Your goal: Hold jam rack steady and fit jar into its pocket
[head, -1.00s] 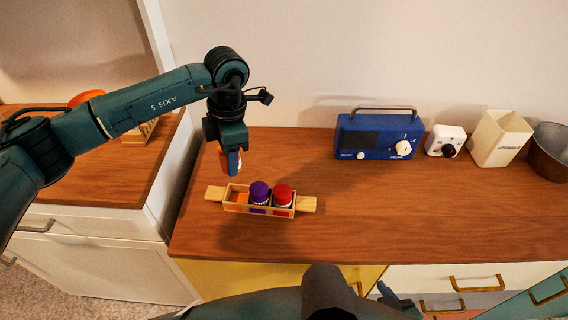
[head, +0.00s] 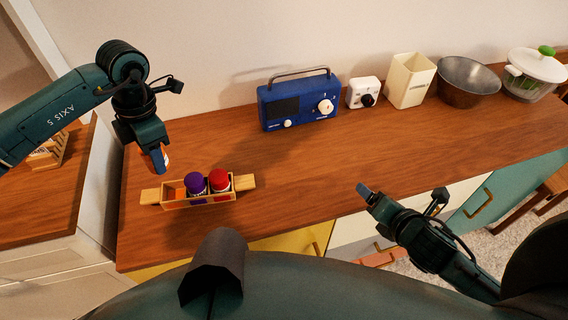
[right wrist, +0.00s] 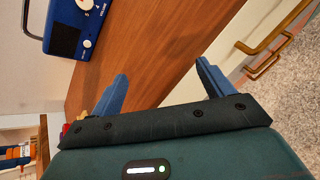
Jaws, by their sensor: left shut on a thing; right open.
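The wooden jam rack (head: 170,205) stands on the counter at the left in the head view, with a handle at each end. A purple-lidded jar (head: 196,183) sits in its middle pocket and a red-lidded jar (head: 219,180) in its right pocket. The left pocket, with an orange mark, is empty. My left gripper (head: 161,160) is shut on a mostly hidden jar (head: 167,154) showing orange and white, above and just behind the rack's left end. My right gripper (head: 366,191) is open and empty over the counter's front edge, well right of the rack; its fingers show in the right wrist view (right wrist: 163,78).
A blue radio (head: 298,104), a white timer-like box (head: 363,93), a cream container (head: 410,80), a metal bowl (head: 467,82) and a salad spinner (head: 535,72) line the back. The counter between rack and right gripper is clear.

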